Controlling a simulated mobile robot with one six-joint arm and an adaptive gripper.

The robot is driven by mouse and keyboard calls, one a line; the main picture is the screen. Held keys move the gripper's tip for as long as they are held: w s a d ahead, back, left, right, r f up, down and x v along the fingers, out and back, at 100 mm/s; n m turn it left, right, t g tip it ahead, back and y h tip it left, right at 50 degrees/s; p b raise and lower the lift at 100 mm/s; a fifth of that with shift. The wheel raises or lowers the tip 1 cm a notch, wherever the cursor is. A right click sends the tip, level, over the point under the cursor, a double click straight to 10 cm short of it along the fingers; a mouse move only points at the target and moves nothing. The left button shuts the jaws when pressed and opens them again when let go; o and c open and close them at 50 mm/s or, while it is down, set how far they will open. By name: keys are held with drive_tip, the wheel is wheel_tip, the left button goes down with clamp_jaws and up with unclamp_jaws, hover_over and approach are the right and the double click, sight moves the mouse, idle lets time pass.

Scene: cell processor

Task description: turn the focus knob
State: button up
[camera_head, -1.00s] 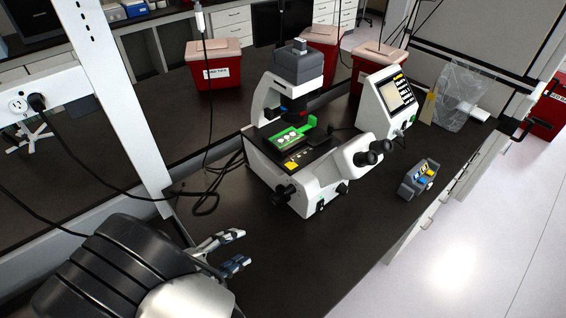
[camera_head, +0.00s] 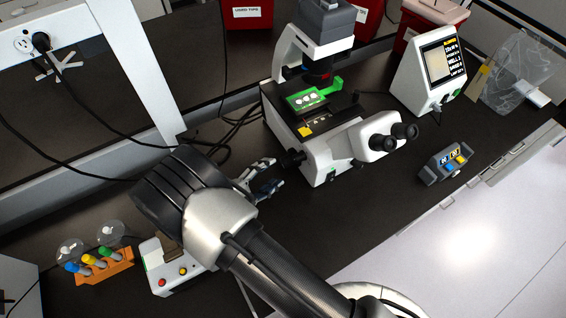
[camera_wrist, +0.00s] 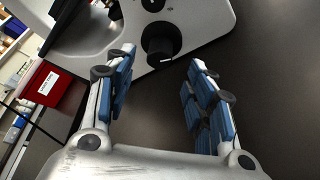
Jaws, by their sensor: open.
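The white microscope (camera_head: 318,160) stands on the dark bench. Its black focus knob (camera_head: 291,158) sticks out from the left side of its base. In the wrist view the knob (camera_wrist: 161,44) is a short black cylinder with a small white mark, just beyond the fingertips and between their lines. My gripper (camera_head: 274,173) is open and empty, with its blue-padded fingers pointing at the knob from the left. In the wrist view the gripper (camera_wrist: 160,60) has fingers well apart, wider than the knob. I see no contact with it.
Cables (camera_head: 232,128) lie behind the gripper. A tube rack (camera_head: 105,268) and a small box with buttons (camera_head: 165,268) stand at lower left. A screen unit (camera_head: 428,72) and a grey-blue device (camera_head: 446,165) are at right. Bare bench lies in front of the microscope.

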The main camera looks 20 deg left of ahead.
sight(283, 164)
drive_tip(key=x, duration=0.6)
drive_tip(key=shift+w+d, duration=0.1)
drive_tip(key=shift+w, duration=0.25)
drive_tip(key=c, duration=1.1)
